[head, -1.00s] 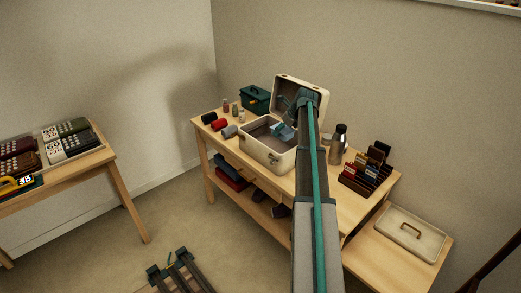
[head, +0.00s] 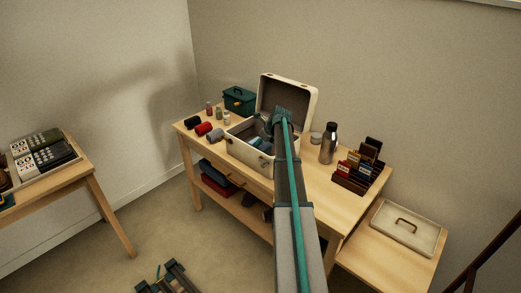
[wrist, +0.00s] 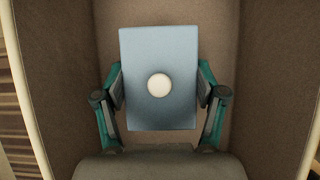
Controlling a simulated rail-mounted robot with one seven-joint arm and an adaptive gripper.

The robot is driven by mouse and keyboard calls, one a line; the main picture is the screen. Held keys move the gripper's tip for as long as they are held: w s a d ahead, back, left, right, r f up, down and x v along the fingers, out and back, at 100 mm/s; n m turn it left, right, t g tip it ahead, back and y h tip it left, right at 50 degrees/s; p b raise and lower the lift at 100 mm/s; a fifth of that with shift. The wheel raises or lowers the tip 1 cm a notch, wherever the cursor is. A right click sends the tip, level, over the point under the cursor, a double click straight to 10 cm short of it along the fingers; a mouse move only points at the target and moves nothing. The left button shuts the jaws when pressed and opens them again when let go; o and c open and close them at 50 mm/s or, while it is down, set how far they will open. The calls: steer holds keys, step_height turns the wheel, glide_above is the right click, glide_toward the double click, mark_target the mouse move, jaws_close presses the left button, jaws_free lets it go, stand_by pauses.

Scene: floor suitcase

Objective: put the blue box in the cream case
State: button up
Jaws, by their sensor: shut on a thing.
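The cream case (head: 243,149) stands open on the wooden table, its lid (head: 302,97) tilted back. My gripper (wrist: 160,84) is shut on the blue box (wrist: 138,52), with a finger on each of two opposite sides. The box is a pale blue block with a round white knob on the face toward the wrist camera. The case's brown lining surrounds box and gripper in the wrist view. In the head view my arm reaches over the case and hides part of it.
A green box (head: 238,100), small bottles and rolls (head: 204,128) stand left of the case. A steel flask (head: 328,145) and a dark card rack (head: 358,174) stand to its right. A flat cream lid with a handle (head: 407,227) lies on a lower side table.

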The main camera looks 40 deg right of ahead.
steer(key=shift+f, duration=1.45)
steer(key=shift+f, duration=0.1)
steer(key=o, duration=1.2)
steer(key=shift+o, duration=0.2)
steer(key=v, duration=1.2)
steer(key=shift+b, duration=0.45)
steer(key=shift+w, duration=0.1)
